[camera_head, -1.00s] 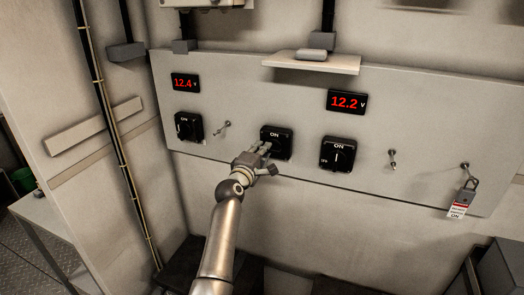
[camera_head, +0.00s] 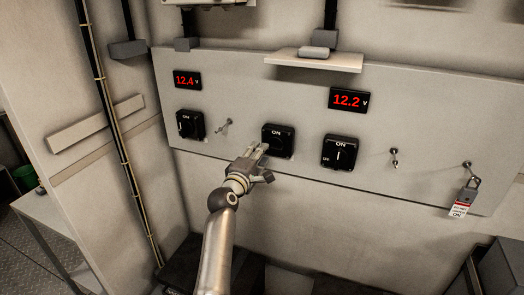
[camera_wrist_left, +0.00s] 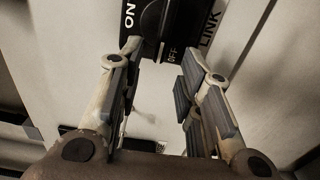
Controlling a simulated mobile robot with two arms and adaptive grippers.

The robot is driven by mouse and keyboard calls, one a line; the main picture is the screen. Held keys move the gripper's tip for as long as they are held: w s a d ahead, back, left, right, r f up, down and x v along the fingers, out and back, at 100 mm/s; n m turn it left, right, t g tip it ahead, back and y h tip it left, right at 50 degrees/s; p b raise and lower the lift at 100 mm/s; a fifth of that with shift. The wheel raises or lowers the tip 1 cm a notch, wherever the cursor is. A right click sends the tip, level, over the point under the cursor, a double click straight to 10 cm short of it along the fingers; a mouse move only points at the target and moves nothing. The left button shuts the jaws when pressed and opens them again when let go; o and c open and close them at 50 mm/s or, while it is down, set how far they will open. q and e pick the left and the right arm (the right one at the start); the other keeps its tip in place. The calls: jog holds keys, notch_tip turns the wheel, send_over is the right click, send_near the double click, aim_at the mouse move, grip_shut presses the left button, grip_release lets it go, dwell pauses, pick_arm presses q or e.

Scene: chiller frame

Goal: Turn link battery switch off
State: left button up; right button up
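The link battery switch (camera_head: 283,136) is the middle of three black rotary switches on the grey panel. Its plate, marked ON, OFF and LINK, shows at the top of the left wrist view (camera_wrist_left: 200,41). My left gripper (camera_head: 260,150) is just in front of and below-left of it. In the left wrist view the fingers (camera_wrist_left: 158,65) are spread with a gap between them, and nothing is held. The switch knob (camera_wrist_left: 160,18) lies beyond the fingertips, cut off by the frame's top, so its exact angle is hard to tell. My right gripper is not in view.
Another rotary switch (camera_head: 190,125) is at left and a third (camera_head: 340,153) at right. Small toggles (camera_head: 224,126) (camera_head: 394,157) stick out between and beside them. A padlock with a tag (camera_head: 464,197) hangs at right. A small shelf (camera_head: 320,62) juts out above.

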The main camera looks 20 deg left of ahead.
pick_arm(q)
jog(key=shift+s+a, duration=0.1)
jog(key=shift+s, duration=1.6)
jog(key=s+d+f+m+g+b, duration=0.1)
jog(key=s+d+f+m+g, duration=0.15)
jog(key=f, duration=1.15)
jog(key=s+d+f+m+g+b, duration=0.1)
jog(key=s+d+f+m+g, duration=0.15)
jog(key=f, duration=1.15)
jog(key=s+d+f+m+g+b, duration=0.1)
jog(key=s+f+m+g, duration=0.15)
jog(key=s+f, duration=0.6)
jog(key=s+f+m+g, duration=0.25)
jog(key=s+f, duration=0.35)
jog(key=f, duration=0.6)
jog(key=s+a+f+m+g, duration=0.1)
jog(key=s+f, duration=0.6)
jog(key=s, duration=0.7)
jog(key=s+a+f+m+g+b, duration=0.1)
jog(key=s+f+m+g, duration=0.2)
jog(key=s, duration=1.2)
jog(key=s+a+f+m+g+b, duration=0.1)
jog(key=s+f+m+g, duration=0.2)
jog(key=s+f, duration=0.9)
jog(key=s+m, duration=0.2)
jog(key=m, duration=0.1)
jog(key=shift+s+a+f+y, duration=0.2)
jog(key=shift+a+f+y, duration=0.1)
jog(key=shift+a, duration=0.05)
